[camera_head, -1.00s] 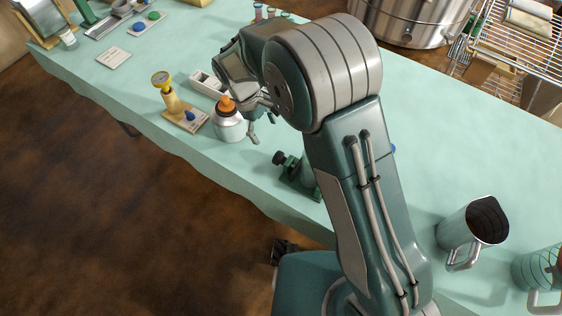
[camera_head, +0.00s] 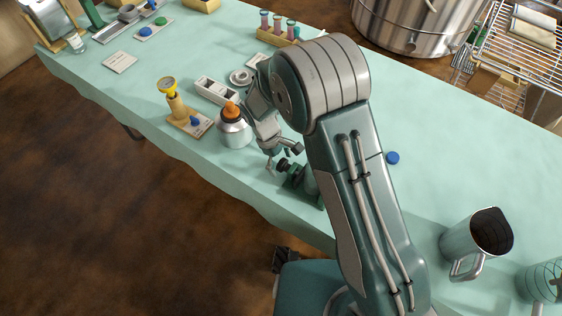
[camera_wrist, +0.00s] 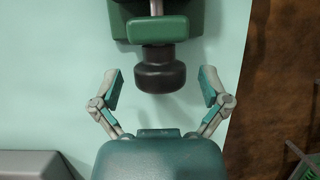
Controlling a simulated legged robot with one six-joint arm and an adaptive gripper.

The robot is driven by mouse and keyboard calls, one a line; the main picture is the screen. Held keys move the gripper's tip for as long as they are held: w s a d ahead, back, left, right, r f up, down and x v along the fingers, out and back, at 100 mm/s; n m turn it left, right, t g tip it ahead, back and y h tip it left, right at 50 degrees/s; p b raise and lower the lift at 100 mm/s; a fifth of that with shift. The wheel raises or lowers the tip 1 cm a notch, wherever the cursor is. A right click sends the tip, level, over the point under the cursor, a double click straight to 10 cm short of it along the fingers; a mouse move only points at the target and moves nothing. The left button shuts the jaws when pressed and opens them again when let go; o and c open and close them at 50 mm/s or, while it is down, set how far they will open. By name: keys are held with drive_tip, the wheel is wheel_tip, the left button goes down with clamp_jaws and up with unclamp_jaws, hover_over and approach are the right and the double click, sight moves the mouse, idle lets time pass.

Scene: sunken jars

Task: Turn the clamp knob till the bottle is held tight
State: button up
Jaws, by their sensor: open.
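The green clamp (camera_head: 297,186) stands near the table's front edge, partly hidden by my arm in the head view. Its dark knob (camera_wrist: 160,77) points toward my gripper (camera_wrist: 160,86) in the wrist view. My gripper is open, one finger on each side of the knob, with a visible gap on both sides. In the head view my gripper (camera_head: 282,160) is beside the knob (camera_head: 284,167). A silver bottle with an orange top (camera_head: 235,132) stands upright, left of the gripper and apart from the clamp. Whether anything sits in the clamp is hidden.
A wooden stand with a yellow gauge (camera_head: 175,103) and a white divided tray (camera_head: 216,90) are left of and behind the silver bottle. A blue disc (camera_head: 393,158) lies right of my arm. A metal jug (camera_head: 478,236) stands at right. Tabletop (camera_head: 440,130) behind my arm is clear.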

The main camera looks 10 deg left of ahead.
drive_tip(key=shift+c, duration=0.3)
drive_tip(key=c, duration=1.1)
drive_tip(key=shift+s+t, duration=0.1)
drive_tip(key=shift+t, duration=0.3)
drive_tip(key=t+h, duration=0.1)
drive_tip(key=t, duration=0.2)
drive_tip(key=shift+s+f+m+h, duration=0.1)
drive_tip(key=shift+s+m+h, duration=0.05)
drive_tip(key=shift+m+h, duration=0.25)
drive_tip(key=shift+m+t+h, duration=0.5)
drive_tip(key=shift+t+h, duration=0.5)
drive_tip(key=shift+t, duration=0.9)
drive_tip(key=shift+s, duration=0.1)
